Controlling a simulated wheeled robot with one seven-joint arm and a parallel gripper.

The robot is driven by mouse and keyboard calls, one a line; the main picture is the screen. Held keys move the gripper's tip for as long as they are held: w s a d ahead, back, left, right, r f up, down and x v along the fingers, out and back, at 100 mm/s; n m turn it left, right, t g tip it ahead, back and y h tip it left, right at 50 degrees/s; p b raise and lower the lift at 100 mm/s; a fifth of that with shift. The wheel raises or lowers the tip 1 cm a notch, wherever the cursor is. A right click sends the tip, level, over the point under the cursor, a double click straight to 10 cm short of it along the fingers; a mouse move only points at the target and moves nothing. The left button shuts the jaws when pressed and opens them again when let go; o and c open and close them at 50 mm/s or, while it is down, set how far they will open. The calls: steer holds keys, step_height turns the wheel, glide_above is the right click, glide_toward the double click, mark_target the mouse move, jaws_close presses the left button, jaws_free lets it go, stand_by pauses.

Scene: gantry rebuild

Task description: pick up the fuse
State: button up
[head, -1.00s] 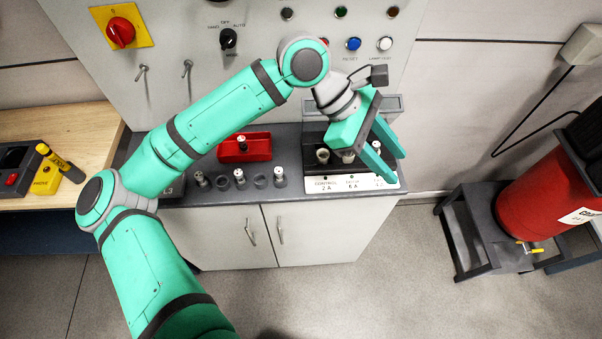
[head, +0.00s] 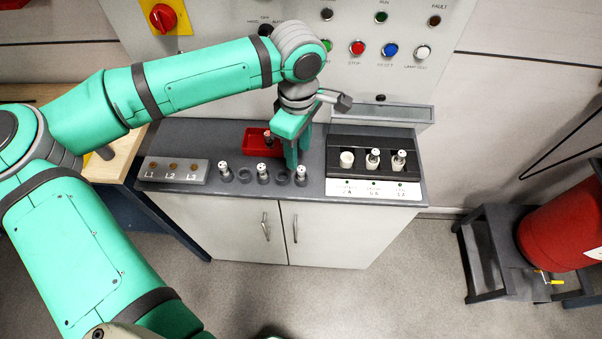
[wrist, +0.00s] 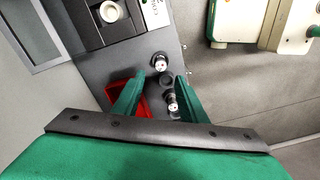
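Three upright fuses with metal tips stand in a row on the grey counter: a left one (head: 224,171), a middle one (head: 263,173) and a right one (head: 300,177). Another fuse (head: 268,136) stands in the red tray (head: 251,150). My gripper (head: 297,158) points down over the row, near its right end. In the wrist view its fingers (wrist: 161,80) are spread and empty. One fuse (wrist: 172,104) shows between them near the right finger, another (wrist: 160,63) just beyond the tips. I cannot tell how high the fingers are above them.
Empty dark sockets (head: 281,178) sit between the fuses. At right, a fuse block has an open white holder (head: 347,159) and two holders with fuses (head: 373,159). The L1-L3 terminal block (head: 172,171) is at left. A panel with buttons rises behind.

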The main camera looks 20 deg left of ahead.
mark_target(301, 168)
steer(key=shift+s+d+f, duration=0.1)
steer(key=shift+d+f, duration=0.1)
steer(key=shift+f, duration=1.35)
steer(key=shift+d+f, duration=0.2)
steer(key=shift+f, duration=1.35)
jaws_close()
